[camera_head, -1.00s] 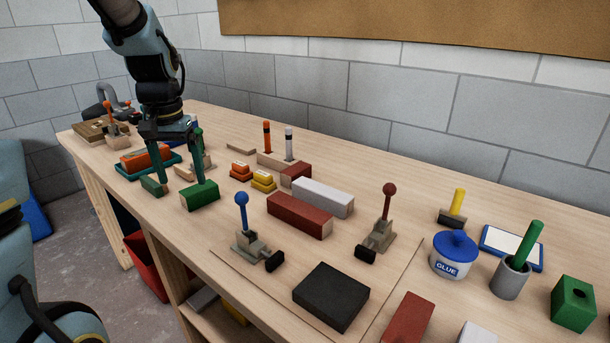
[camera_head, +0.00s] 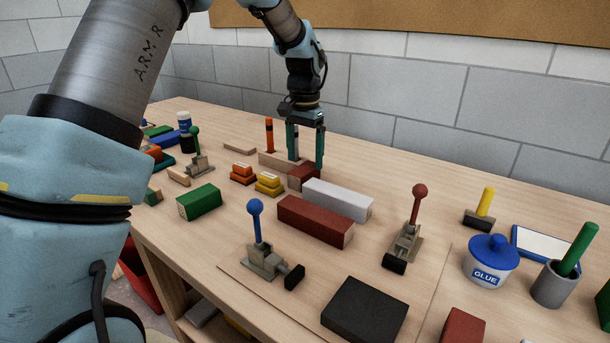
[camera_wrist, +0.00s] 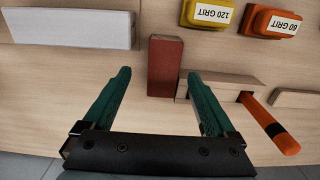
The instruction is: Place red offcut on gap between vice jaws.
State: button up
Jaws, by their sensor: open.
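The short red offcut (camera_head: 302,174) lies on the bench beside the near end of a pale wooden block. It also shows in the wrist view (camera_wrist: 166,66), upright in the picture and just ahead of my fingertips. My gripper (camera_head: 306,164) is open and empty, pointing down over the offcut's area. In the wrist view my gripper (camera_wrist: 158,74) has its fingers spread to either side of the offcut's line, and I cannot tell their height above it. The vice jaws and their gap are not visible now; my arm covers part of the left side of the bench.
A long red batten (camera_head: 315,221) and a white batten (camera_head: 338,199) lie nearby. Yellow (camera_head: 268,184) and orange (camera_head: 242,173) sanding blocks sit to the left. Toggle clamps stand in front.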

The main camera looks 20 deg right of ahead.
aim_at(304, 169)
jog(key=f+p, duration=0.1)
jog(key=f, duration=0.4)
jog(key=shift+w+f+p, duration=0.1)
jog(key=shift+w+p, duration=0.1)
jog(key=shift+p, duration=0.1)
